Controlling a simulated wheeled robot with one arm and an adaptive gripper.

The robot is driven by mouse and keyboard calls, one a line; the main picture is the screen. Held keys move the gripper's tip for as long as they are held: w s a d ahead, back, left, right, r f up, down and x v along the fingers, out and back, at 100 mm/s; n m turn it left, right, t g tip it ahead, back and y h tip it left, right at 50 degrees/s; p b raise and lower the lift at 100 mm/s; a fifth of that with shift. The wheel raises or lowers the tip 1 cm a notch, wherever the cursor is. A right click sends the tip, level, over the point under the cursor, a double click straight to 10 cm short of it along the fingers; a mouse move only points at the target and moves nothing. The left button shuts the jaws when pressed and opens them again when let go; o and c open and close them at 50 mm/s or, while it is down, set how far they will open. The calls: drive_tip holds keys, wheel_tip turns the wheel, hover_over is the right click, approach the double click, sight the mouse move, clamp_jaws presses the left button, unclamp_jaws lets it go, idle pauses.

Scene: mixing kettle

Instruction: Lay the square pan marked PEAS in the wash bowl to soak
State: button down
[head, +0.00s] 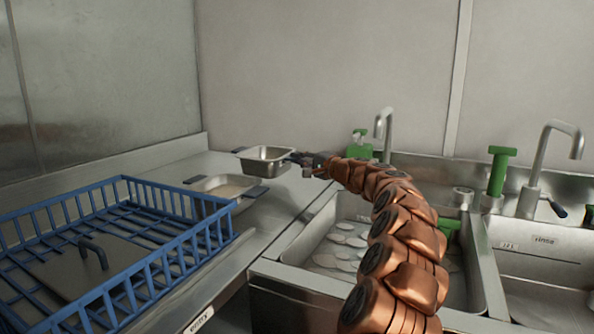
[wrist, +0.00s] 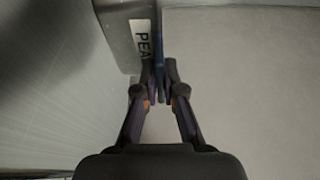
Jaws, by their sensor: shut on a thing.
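The square steel pan (head: 264,155) is held up level above the left counter in the head view. In the wrist view the pan (wrist: 117,32) fills the upper left, with a white label reading "PEA", the rest hidden. My gripper (head: 300,158) is shut on the pan's dark handle at its right side; the wrist view shows the gripper's fingers (wrist: 160,82) closed on it. The wash bowl (head: 296,251) is the left sink basin, with pale suds patches in its water. My arm crosses over it and hides part of its right side.
A second steel pan with dark handles (head: 222,187) stands on the counter below. A blue rack (head: 145,287) holding a flat lid fills the left front. The rinse basin (head: 543,262) is right. A tap (head: 384,128) and green soap bottle (head: 359,147) stand behind the wash bowl.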

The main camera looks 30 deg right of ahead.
sight(287, 165)
drive_tip(key=shift+w+a, duration=0.1)
drive_tip(key=shift+w, duration=0.35)
drive_tip(key=shift+f+b, duration=0.55)
drive_tip(key=shift+f, duration=1.3)
drive_tip(key=c, duration=1.3)
unclamp_jaws()
drive_tip(key=shift+r, duration=0.2)
drive_tip(key=p+v, duration=0.1)
drive_tip(key=v, duration=0.9)
drive_tip(key=shift+s, duration=0.3)
drive_tip(key=shift+v, duration=0.75)
drive_tip(key=shift+f, duration=0.1)
